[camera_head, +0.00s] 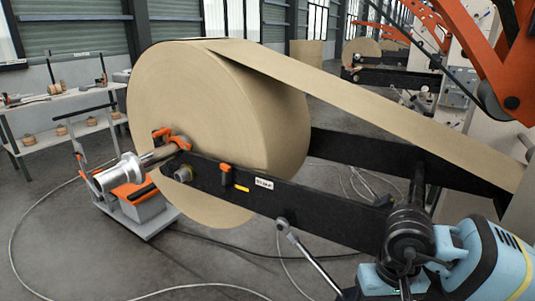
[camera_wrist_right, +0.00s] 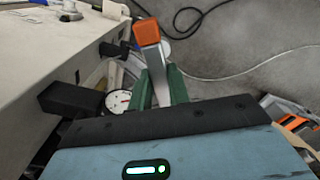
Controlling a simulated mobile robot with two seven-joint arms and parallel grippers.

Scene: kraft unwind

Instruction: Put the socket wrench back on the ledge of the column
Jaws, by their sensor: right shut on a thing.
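The socket wrench (camera_head: 312,260) has a bright metal shaft that slants up to the left, with its round head in front of the black roll arm. My right gripper is shut on it; in the wrist view the green fingers (camera_wrist_right: 160,88) hug the metal shaft of the wrench (camera_wrist_right: 152,60), which has an orange end pointing away. In the head view my arm hides most of this gripper. A pale machine body (camera_wrist_right: 45,55), possibly the column, stands left of the gripper in the wrist view, apart from the wrench. I cannot make out the ledge for certain. My left gripper is not in view.
A large kraft roll (camera_head: 210,120) sits on the black roll arm (camera_head: 310,205), its web running right. A black block (camera_wrist_right: 72,98) and a round white gauge (camera_wrist_right: 117,101) lie close left of the gripper. A cable (camera_wrist_right: 235,75) crosses the open floor beyond.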

